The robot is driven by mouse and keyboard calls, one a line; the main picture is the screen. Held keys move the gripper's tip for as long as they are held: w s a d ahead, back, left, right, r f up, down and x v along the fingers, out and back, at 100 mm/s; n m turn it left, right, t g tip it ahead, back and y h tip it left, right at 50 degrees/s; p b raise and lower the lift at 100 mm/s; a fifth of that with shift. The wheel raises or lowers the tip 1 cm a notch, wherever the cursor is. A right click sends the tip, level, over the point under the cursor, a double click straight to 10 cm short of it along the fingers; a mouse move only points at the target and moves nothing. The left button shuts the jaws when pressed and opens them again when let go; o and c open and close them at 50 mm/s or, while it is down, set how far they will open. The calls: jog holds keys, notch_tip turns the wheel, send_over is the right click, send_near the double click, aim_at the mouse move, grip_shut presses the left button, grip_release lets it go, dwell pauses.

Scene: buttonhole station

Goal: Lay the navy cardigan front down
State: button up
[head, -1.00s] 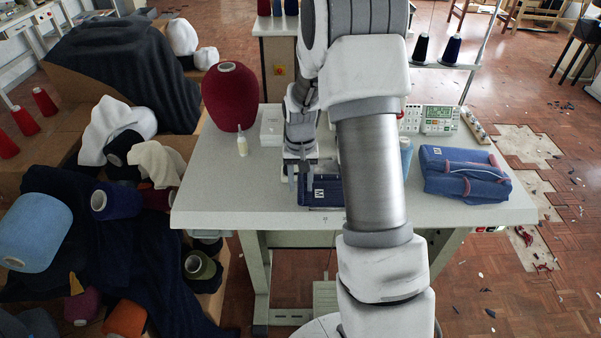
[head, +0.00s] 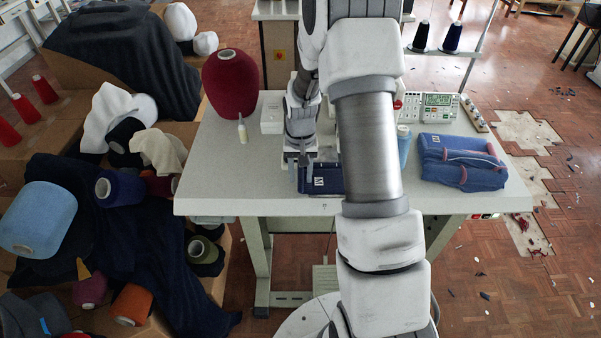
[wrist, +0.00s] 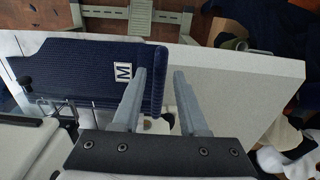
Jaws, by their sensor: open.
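The navy cardigan (head: 328,180), a ribbed knit with a white M label, lies at the front of the sewing table, partly hidden behind my arm. In the wrist view the cardigan (wrist: 70,72) lies flat with its label up, close to the table edge. My gripper (head: 299,172) is at the cardigan's left end in the head view. In the wrist view my gripper (wrist: 162,75) is open and empty. One finger overlaps the cardigan's end edge and the other is over bare table. I cannot tell how high the fingertips are.
A folded blue garment with pink trim (head: 460,162) lies on the table's right side. A dark red yarn cone (head: 230,82), a small bottle (head: 242,130) and a control box (head: 437,107) stand further back. The white table (head: 235,185) is clear at front left. Yarn and cloth heap up left.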

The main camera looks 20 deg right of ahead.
aim_at(300, 193)
jog(key=shift+f, duration=0.45)
jog(key=shift+b, duration=0.3)
dwell(0.5)
grip_shut()
jog(key=shift+r, duration=0.2)
dwell(0.4)
jog(key=shift+s, duration=0.1)
jog(key=shift+s+a+b, duration=0.15)
jog(key=shift+s+a, duration=0.25)
jog(key=shift+s, duration=0.5)
jog(key=shift+s+a+b, duration=0.15)
jog(key=shift+s+a, duration=0.2)
jog(key=shift+s, duration=0.5)
jog(key=shift+s+a+b, duration=0.15)
jog(key=shift+s+a, duration=0.25)
jog(key=shift+s, duration=0.6)
